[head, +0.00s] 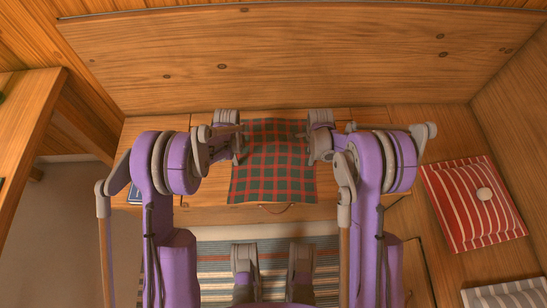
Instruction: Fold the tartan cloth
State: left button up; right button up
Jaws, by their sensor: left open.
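The tartan cloth (272,165), red and dark green checked, lies spread on the wooden bench (345,180). Its lower edge comes down to the bench's front, just above a leather pull (275,209). My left gripper (238,144) is at the cloth's upper left side and is open. My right gripper (309,143) is at the cloth's upper right side; its fingers are too small and hidden by its own wrist to tell open from shut. I cannot tell whether either gripper touches the cloth. The cloth's upper side edges are partly hidden behind the grippers.
A wooden back panel (300,65) rises behind the bench. A blue item (134,195) is partly hidden at the left. A striped rug (215,262) covers the floor in front.

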pick_arm(q)
jog(key=shift+f, duration=0.15)
pick_arm(e)
jog(key=shift+f, duration=0.2)
pick_arm(q)
grip_shut()
pick_arm(e)
grip_shut()
